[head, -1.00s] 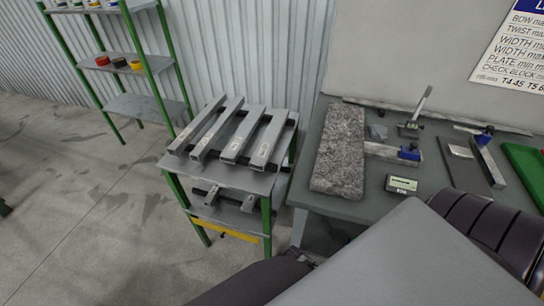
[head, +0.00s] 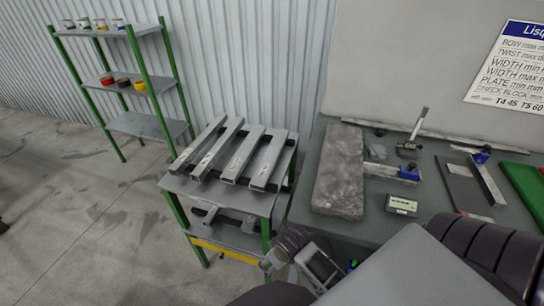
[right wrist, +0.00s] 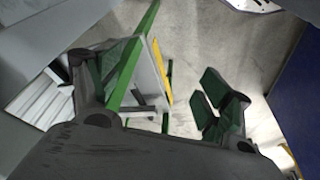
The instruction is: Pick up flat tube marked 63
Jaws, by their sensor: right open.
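Several grey flat tubes lie side by side, slightly fanned, on the top of a green-legged rack (head: 174,183) in the head view. They are the far-left tube (head: 198,146), the second tube (head: 218,150), the third tube (head: 243,156) and the right tube (head: 269,162). Pale labels show near their front ends, but I cannot read which is 63. My right gripper (right wrist: 155,88) is open and empty in the right wrist view, with the rack beyond its fingers. In the head view, part of my arm shows at the bottom, just right of the rack's front. My left gripper is not in view.
More tubes lie on the rack's lower shelf (head: 228,238). The bench (head: 300,192) to its right carries a rough stone plate (head: 340,172), a small display (head: 401,205) and measuring tools. A green shelf unit (head: 150,126) stands behind left. The floor left of the rack is clear.

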